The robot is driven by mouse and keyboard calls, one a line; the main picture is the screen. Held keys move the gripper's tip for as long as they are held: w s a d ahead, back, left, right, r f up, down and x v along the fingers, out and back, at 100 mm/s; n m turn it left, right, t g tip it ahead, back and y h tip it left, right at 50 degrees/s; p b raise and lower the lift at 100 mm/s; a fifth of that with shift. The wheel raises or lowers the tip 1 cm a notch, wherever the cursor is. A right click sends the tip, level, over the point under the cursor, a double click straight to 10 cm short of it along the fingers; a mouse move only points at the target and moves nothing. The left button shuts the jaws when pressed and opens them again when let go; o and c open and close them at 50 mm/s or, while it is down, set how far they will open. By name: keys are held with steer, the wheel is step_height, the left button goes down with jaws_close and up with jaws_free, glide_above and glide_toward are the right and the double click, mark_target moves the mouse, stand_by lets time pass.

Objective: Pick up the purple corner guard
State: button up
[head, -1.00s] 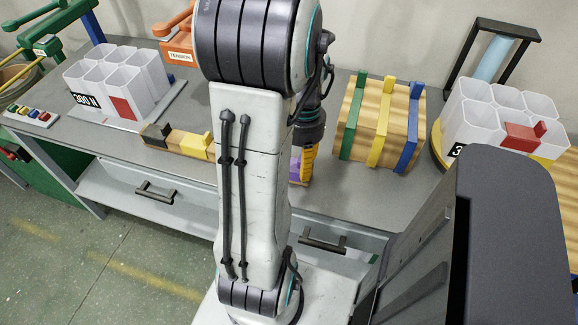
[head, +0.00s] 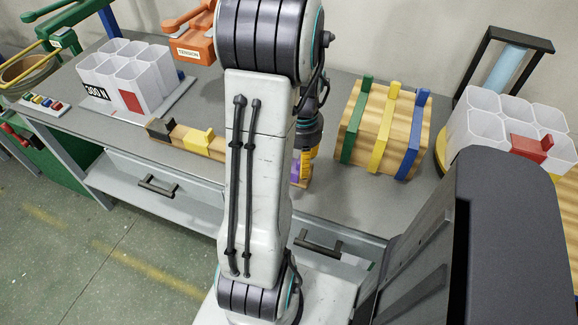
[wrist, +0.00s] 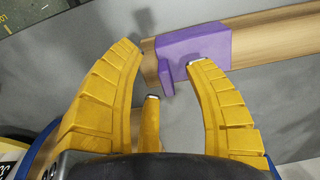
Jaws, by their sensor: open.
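The purple corner guard (wrist: 190,52) sits on the end of a wooden bar (wrist: 270,28) in the wrist view, with a small purple tab hanging down at its left. My gripper (wrist: 163,57) has yellow curved fingers, spread open and empty. The right fingertip overlaps the guard's lower edge in the picture; the left one is left of the bar's end. Contact cannot be told. In the head view, my arm hides most of the guard, and only a purple sliver (head: 295,168) shows beside a yellow finger (head: 306,163).
A wooden block with green, yellow and blue straps (head: 385,130) stands right of my gripper on the grey bench (head: 340,195). A bar with black and yellow pieces (head: 185,138) lies to the left. White bins (head: 130,80) stand at left, more white bins (head: 505,125) at right.

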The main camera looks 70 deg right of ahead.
steer(key=shift+f, duration=0.85)
jaws_close()
